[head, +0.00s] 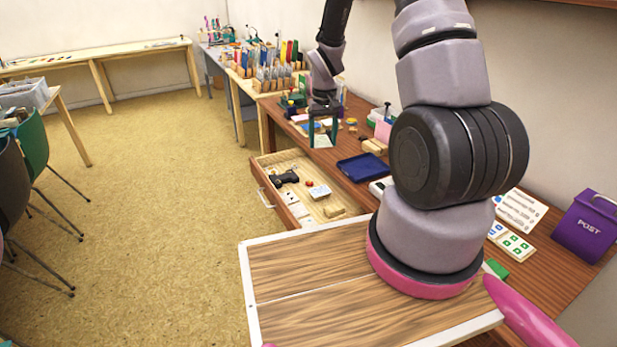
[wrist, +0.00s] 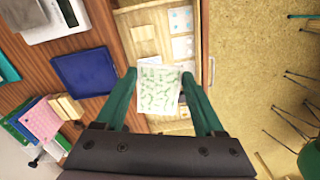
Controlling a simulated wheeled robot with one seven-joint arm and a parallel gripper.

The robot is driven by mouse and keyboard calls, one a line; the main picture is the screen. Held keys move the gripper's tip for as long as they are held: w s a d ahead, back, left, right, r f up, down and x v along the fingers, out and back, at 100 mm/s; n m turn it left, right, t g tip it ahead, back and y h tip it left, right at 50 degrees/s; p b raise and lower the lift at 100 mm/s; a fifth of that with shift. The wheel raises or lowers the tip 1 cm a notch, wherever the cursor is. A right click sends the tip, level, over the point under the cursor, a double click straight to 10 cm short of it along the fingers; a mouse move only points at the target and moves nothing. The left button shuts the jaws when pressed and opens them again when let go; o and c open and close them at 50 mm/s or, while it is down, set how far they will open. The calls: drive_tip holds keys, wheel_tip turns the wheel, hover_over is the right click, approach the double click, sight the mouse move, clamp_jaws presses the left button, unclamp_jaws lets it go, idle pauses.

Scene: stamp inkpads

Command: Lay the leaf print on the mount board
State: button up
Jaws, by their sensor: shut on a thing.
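My gripper (wrist: 159,73) is shut on the leaf print (wrist: 158,92), a pale sheet with small green leaf marks. In the wrist view the print spans the space between the two green fingers. In the head view my gripper (head: 323,142) is far off, above the boundary of the brown desk and the open drawer; the print is too small there to make out clearly. I cannot tell for sure which thing is the mount board.
The open drawer (head: 262,170) holds a black tool (head: 285,178), white cards (head: 319,191) and a wooden block (head: 334,211). A dark blue tray (head: 362,167) lies on the desk, also in the wrist view (wrist: 85,74). A purple post box (head: 587,228) stands at the right.

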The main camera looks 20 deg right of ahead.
wheel_tip(320, 180, down, 7)
drive_tip(key=m, duration=1.5)
hover_over(328, 210)
wheel_tip(328, 210, down, 8)
drive_tip(key=shift+w+d+f, duration=0.1)
drive_tip(key=shift+f, duration=0.1)
wheel_tip(328, 210, down, 10)
drive_tip(key=shift+r, duration=0.2)
drive_tip(key=shift+f, duration=0.1)
drive_tip(key=shift+f, duration=0.4)
drive_tip(key=o, duration=1.3)
